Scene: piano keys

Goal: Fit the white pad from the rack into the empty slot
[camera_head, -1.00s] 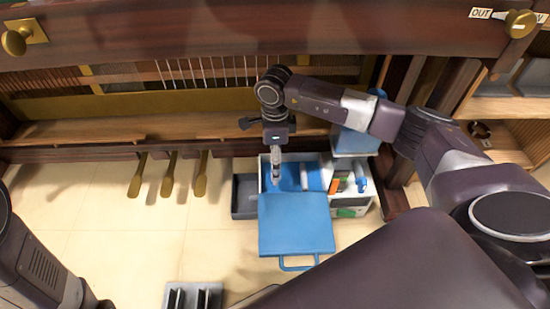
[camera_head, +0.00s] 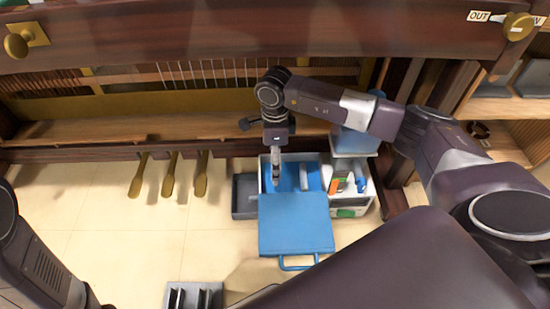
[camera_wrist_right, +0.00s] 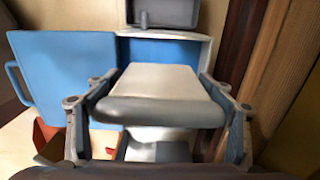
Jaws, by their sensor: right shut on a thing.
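My right gripper (camera_wrist_right: 157,115) is shut on the white pad (camera_wrist_right: 158,78), which has a rounded grey front edge; its fingers press on the pad's two sides. In the head view this gripper (camera_head: 276,178) points down into the blue-lined case, whose open blue lid (camera_head: 296,225) lies toward me. The pad is small and hard to make out there. Grey and white surfaces (camera_wrist_right: 158,150) lie just below the pad in the wrist view; whether it touches them I cannot tell. I cannot pick out the empty slot or the rack with certainty. My left gripper is out of view.
A dark grey tray (camera_head: 245,196) stands left of the case, and a white bin (camera_head: 349,190) with small items stands right of it. Brass pedals (camera_head: 170,175) stick out further left. A slotted grey holder (camera_head: 193,296) sits at the bottom edge. The tiled floor at left is clear.

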